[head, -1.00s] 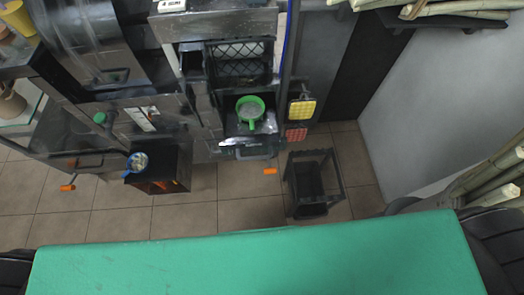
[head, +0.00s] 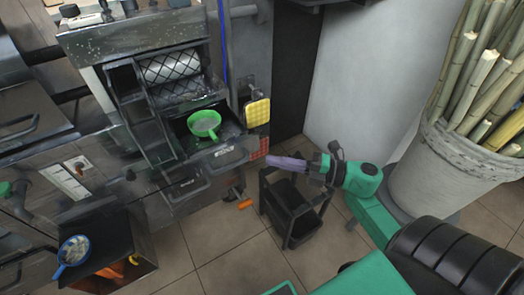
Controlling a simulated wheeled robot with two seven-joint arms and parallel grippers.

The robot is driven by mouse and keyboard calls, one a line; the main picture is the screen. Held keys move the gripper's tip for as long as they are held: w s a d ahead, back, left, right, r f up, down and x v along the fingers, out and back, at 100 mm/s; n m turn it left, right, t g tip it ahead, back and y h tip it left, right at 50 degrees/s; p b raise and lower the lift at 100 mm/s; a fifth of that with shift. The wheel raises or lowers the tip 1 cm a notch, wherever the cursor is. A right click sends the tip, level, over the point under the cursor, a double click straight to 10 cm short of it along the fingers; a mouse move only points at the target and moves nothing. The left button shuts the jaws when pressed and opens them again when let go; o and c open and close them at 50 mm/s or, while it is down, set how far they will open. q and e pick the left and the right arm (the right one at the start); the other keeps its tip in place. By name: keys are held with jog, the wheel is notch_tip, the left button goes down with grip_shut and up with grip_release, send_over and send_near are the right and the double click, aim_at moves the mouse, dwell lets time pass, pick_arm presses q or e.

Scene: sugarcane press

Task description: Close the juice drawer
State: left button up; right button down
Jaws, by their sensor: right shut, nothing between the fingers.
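The juice drawer (head: 222,156) is pulled out of the dark sugarcane press (head: 150,65). Its front panel carries a handle and faces me. A green strainer (head: 204,124) sits in the open drawer. My right gripper (head: 272,161), with purple fingers, is shut and empty. It appears to the right of the drawer front and apart from it in the picture, over the black cart; its exact height is unclear.
A small black cart (head: 292,215) stands on the tiles right of the press. Yellow (head: 257,112) and red pads hang beside the drawer. A blue-handled strainer (head: 73,251) sits on a low dark box at the left. A grey bin (head: 440,165) of canes stands right.

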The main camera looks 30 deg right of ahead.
jog(key=w, duration=0.2)
jog(key=w+a, duration=0.1)
jog(key=w, duration=0.1)
jog(key=shift+w+a, duration=0.15)
jog(key=shift+a, duration=0.05)
jog(key=shift+w, duration=0.45)
pick_arm(q)
jog(key=shift+w+d+r, duration=0.15)
jog(key=shift+w+r, duration=0.15)
jog(key=shift+w, duration=0.1)
